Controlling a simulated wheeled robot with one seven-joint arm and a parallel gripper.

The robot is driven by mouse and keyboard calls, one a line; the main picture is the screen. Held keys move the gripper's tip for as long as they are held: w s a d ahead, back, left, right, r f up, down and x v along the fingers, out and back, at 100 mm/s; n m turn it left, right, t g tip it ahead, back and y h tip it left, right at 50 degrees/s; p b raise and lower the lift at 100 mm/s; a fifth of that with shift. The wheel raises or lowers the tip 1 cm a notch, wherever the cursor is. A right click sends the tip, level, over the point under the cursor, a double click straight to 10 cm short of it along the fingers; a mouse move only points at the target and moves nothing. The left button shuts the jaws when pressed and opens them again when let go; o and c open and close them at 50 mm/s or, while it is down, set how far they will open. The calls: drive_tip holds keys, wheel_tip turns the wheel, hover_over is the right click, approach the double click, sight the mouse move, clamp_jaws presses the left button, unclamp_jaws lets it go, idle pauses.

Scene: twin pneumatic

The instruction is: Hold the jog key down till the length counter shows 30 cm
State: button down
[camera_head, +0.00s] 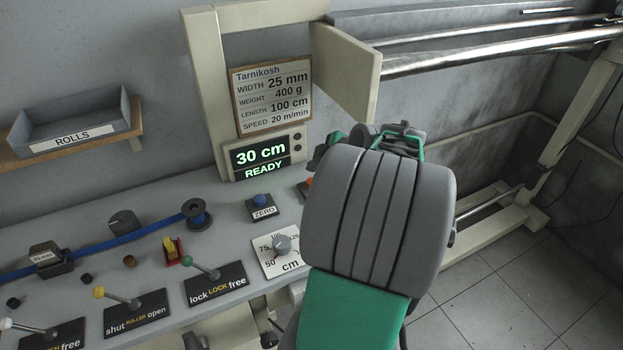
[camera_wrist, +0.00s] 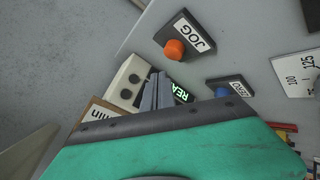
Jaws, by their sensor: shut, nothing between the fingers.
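The length counter (camera_head: 261,156) shows "30 cm" with "READY" below it, in green digits. The jog key is an orange round button (camera_wrist: 174,49) on a dark base with a white "JOG" label. In the head view only a sliver of the orange button (camera_head: 309,182) shows, left of my arm. My gripper (camera_wrist: 158,76) is shut and empty, its grey fingers together. In the wrist view the fingertips appear apart from the jog key, with the counter behind them. In the head view my arm hides the fingers.
A blue ZERO button (camera_head: 260,201) stands left of the jog key. A dial marked in cm (camera_head: 282,244) and labelled levers (camera_head: 215,284) lie nearer on the bench. A spec sign (camera_head: 271,96) stands above the counter, beside a beige frame post (camera_head: 205,90).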

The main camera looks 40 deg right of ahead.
wheel_tip(320, 180, up, 3)
drive_tip(key=shift+r+p, duration=0.2)
drive_tip(key=shift+p, duration=0.45)
drive_tip(key=s+a+f+m+g, duration=0.1)
drive_tip(key=a, duration=0.8)
drive_tip(key=s+a+f+m+g, duration=0.1)
drive_tip(key=s+a+m+g, duration=0.1)
drive_tip(key=a, duration=0.7)
drive_tip(key=s+a+m+g+y, duration=0.1)
drive_tip(key=a+m, duration=0.1)
drive_tip(key=a, duration=0.7)
drive_tip(key=shift+s+f+g, duration=0.2)
drive_tip(key=shift+f+g, duration=0.2)
drive_tip(key=s+a+m, duration=0.2)
drive_tip(key=s+a, duration=0.1)
drive_tip(key=s+a+f+m+g, duration=0.1)
drive_tip(key=s, duration=0.1)
drive_tip(key=shift+s+a, duration=0.15)
drive_tip(key=shift+a, duration=0.1)
